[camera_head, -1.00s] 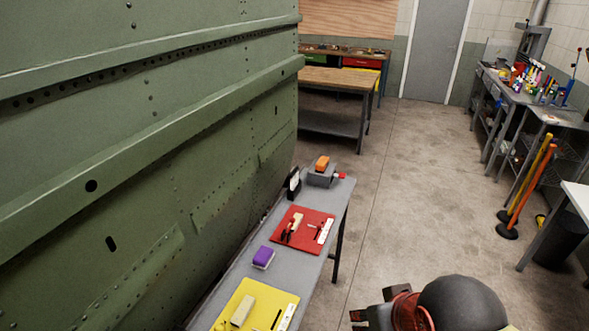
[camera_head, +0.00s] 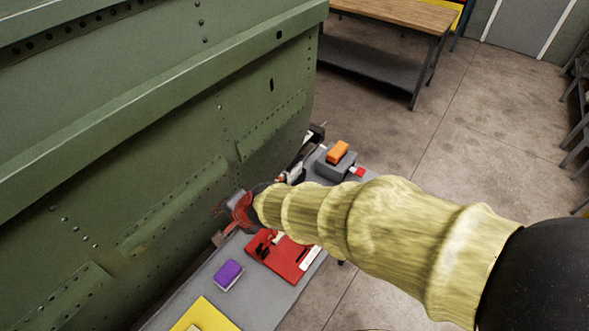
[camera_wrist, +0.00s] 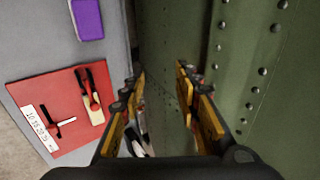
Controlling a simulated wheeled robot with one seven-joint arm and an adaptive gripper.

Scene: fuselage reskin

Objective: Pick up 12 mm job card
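My gripper (camera_wrist: 160,95) is open in the wrist view, with its two orange-edged fingers apart and the green panel showing between them. In the head view the end of my arm (camera_head: 240,211) hangs over the grey bench beside the panel; its fingertips are not clear there. A black and white upright item (camera_head: 299,160), perhaps the card in its holder, stands at the bench's far end, partly behind my arm. A white piece with dark edges also shows low beside the left finger in the wrist view (camera_wrist: 138,143). I cannot read "12 mm" on anything.
The green fuselage panel (camera_head: 120,150) rises close along the bench's left side. The bench holds a red mat (camera_wrist: 30,92) with tools and a numbered white strip, a purple block (camera_head: 229,273), a yellow mat (camera_head: 203,314) and a grey box with an orange block (camera_head: 338,152).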

